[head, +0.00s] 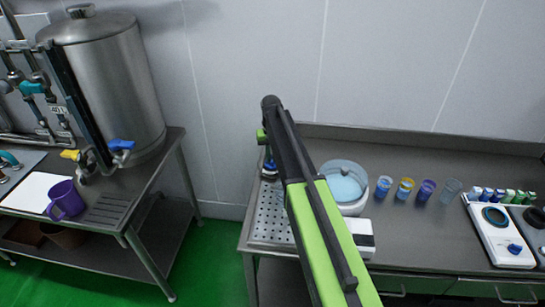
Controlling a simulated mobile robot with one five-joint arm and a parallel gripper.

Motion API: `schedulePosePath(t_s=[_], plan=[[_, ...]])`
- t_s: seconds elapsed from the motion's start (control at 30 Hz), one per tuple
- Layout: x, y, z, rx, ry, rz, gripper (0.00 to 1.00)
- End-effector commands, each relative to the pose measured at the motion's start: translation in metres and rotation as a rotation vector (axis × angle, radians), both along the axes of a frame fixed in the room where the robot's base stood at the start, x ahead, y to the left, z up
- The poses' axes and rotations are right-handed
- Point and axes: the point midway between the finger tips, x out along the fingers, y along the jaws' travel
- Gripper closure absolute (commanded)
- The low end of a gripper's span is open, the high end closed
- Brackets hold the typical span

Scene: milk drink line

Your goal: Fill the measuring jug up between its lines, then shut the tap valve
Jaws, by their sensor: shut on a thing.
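A purple jug (66,199) with a handle stands upright on the left table, right of a white board. Its inside and any lines on it cannot be made out. A steel tank (112,80) stands behind it, with a blue tap handle (121,145) and a yellow tap handle (70,155) low at its front. My gripper (266,158) is over the left end of the right counter, well apart from the jug and taps. It is shut on a small dark blue thing (269,169), largely hidden by my arm, so I cannot tell what it is.
Green floor (205,265) lies open between the tables. Pipes with valves (32,88) run at far left.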

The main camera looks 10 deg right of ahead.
Motion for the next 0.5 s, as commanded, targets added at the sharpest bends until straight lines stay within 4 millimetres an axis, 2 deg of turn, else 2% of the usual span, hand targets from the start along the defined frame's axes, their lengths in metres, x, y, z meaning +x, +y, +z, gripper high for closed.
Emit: schedulePosePath(t_s=[0.5], plan=[[-0.0004, -0.0005, 0.0, 0.0, 0.001, 0.426, 1.0]])
